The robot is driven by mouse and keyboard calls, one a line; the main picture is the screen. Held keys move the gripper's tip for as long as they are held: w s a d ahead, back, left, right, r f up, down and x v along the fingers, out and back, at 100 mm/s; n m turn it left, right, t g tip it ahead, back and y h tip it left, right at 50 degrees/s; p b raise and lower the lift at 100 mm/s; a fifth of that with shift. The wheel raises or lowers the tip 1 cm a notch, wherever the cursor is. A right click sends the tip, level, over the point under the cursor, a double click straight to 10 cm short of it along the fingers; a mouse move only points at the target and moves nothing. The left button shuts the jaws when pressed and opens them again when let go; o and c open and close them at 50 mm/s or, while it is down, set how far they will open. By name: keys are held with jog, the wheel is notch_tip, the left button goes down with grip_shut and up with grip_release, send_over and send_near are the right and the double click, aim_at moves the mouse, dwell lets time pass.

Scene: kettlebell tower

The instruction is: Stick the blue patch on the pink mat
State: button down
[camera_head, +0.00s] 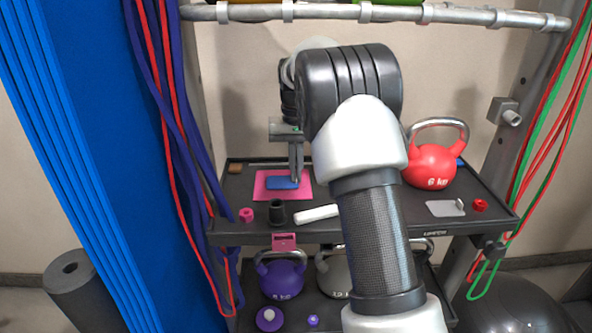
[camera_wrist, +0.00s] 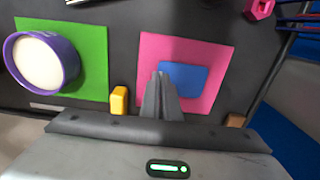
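The blue patch (camera_head: 283,183) lies flat within the outline of the pink mat (camera_head: 262,192) on the rack's upper shelf. In the wrist view, the blue patch (camera_wrist: 187,79) covers the middle of the pink mat (camera_wrist: 218,56), with pink showing around it. My gripper (camera_head: 296,182) points down at the patch's right end in the head view. In the wrist view, my gripper's fingers (camera_wrist: 160,76) are together and overlap the patch's left part, hiding some of it. I see no clear gap between fingertips and patch, and cannot tell if they pinch its edge.
A red kettlebell (camera_head: 434,166) stands right on the shelf. A black cup (camera_head: 277,212), pink nut (camera_head: 246,215) and white bar (camera_head: 317,213) lie along the front. The wrist view shows a green mat (camera_wrist: 88,50) under a purple-rimmed round thing (camera_wrist: 40,62), and a yellow block (camera_wrist: 119,99).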

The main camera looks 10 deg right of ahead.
jog(key=shift+f, duration=0.35)
dwell(0.7)
jog(key=c, duration=2.5)
grip_release()
jog(key=o, duration=0.6)
jog(key=shift+c, duration=0.2)
